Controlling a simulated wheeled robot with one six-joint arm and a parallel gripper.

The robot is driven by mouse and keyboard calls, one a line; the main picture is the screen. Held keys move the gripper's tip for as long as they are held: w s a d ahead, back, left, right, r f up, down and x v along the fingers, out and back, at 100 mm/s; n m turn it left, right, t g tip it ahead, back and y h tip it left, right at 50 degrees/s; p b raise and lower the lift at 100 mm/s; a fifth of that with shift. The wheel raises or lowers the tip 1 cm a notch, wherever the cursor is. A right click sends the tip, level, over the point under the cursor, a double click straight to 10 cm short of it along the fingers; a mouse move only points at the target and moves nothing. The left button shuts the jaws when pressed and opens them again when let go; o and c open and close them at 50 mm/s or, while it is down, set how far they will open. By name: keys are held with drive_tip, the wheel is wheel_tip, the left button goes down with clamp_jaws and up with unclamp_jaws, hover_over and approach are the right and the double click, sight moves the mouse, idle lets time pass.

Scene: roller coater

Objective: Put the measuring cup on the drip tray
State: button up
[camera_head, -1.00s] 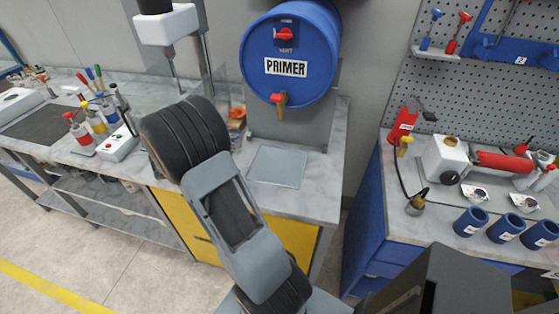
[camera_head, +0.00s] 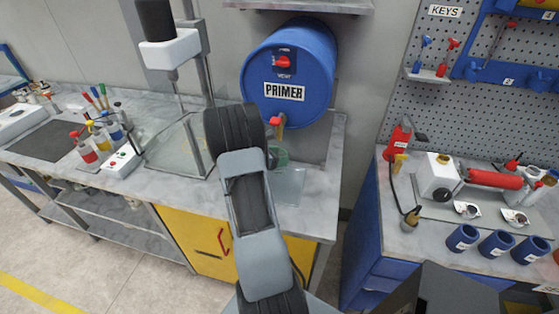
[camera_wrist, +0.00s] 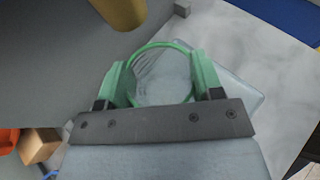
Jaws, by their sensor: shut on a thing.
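The measuring cup (camera_wrist: 165,80) is clear with a green rim. My gripper (camera_wrist: 160,86) is shut on it, with a green finger on each side. In the head view a small part of the cup (camera_head: 281,154) shows beside my arm, below the drum's tap. The drip tray (camera_head: 288,188) is a pale square plate on the bench under the drum, partly hidden by my arm. In the wrist view the tray's edge (camera_wrist: 246,94) shows behind and right of the cup. The cup overlaps the tray in that view; I cannot tell whether they touch.
The blue PRIMER drum (camera_head: 290,72) with its brass tap (camera_head: 277,122) is above the tray; the tap (camera_wrist: 119,9) is close to the cup in the wrist view. A stand with a glass panel (camera_head: 180,140) is left. Bare bench (camera_head: 318,218) lies at the right front.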

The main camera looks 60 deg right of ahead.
drive_tip(key=shift+s+d+f, duration=0.1)
drive_tip(key=shift+s+d, duration=0.1)
drive_tip(key=shift+d, duration=0.05)
wheel_tip(320, 180, down, 3)
drive_tip(key=shift+w+r+p, duration=0.1)
drive_tip(key=shift+p, duration=0.5)
drive_tip(key=shift+f, duration=0.25)
drive_tip(key=shift+f, duration=0.1)
drive_tip(key=shift+f, duration=0.15)
drive_tip(key=o, duration=0.9)
